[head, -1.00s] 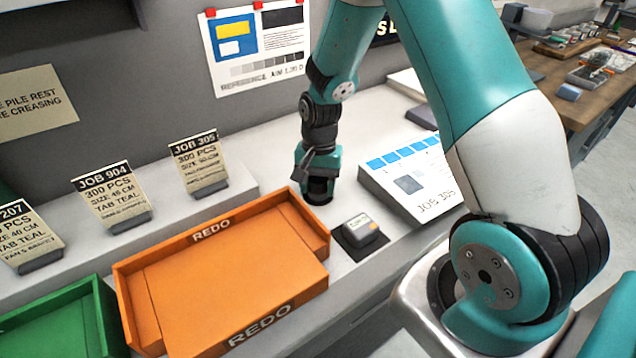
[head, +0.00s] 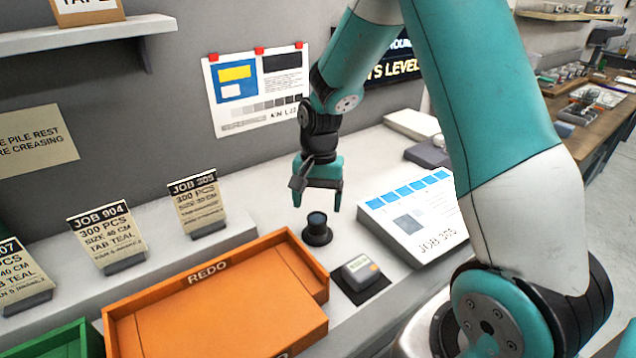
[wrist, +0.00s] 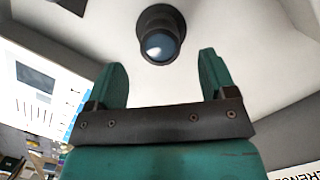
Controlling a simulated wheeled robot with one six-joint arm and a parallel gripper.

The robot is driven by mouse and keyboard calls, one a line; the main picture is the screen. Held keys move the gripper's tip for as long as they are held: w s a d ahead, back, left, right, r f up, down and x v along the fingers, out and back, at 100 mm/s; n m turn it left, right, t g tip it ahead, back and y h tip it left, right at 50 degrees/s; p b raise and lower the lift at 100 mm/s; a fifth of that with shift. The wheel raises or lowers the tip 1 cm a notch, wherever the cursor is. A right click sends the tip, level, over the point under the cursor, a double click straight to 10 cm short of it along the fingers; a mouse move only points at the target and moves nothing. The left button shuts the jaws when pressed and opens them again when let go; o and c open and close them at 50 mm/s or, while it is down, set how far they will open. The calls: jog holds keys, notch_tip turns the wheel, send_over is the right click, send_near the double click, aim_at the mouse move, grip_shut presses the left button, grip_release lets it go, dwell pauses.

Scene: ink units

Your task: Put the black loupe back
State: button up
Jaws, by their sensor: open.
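The black loupe (head: 317,230) stands upright on the pale bench, just right of the orange REDO tray's back corner. Its bluish lens faces up. My gripper (head: 318,205) is open and empty above the loupe, its fingers pointing down and clear of it. In the wrist view the loupe (wrist: 161,36) lies beyond the gap between the two teal fingertips (wrist: 163,72), with nothing between the fingers.
The orange REDO tray (head: 222,268) is left of the loupe. A small grey device (head: 360,272) sits on a black mat (head: 375,290) in front. A JOB 305 stack (head: 415,222) stands to the right. Job cards (head: 197,205) line the raised ledge.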

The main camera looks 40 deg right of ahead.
aim_at(318, 213)
jog(key=r, duration=0.5)
jog(key=shift+w+d+r, duration=0.1)
jog(key=shift+w+d, duration=0.1)
jog(key=shift+w, duration=0.1)
jog(key=s+a+r+n+y, duration=0.1)
jog(key=s+a+r+n, duration=0.2)
jog(key=s+a+n, duration=0.2)
jog(key=s+a+r+n+y, duration=0.1)
jog(key=s+a+r+n, duration=0.2)
jog(key=s+a+n, duration=0.2)
jog(key=s+a+r+n+t+y, duration=0.1)
jog(key=s+a+r+n, duration=0.3)
jog(key=s, duration=0.8)
jog(key=a+n, duration=0.2)
jog(key=a, duration=0.1)
jog(key=shift+a, duration=0.4)
jog(key=shift+r, duration=0.1)
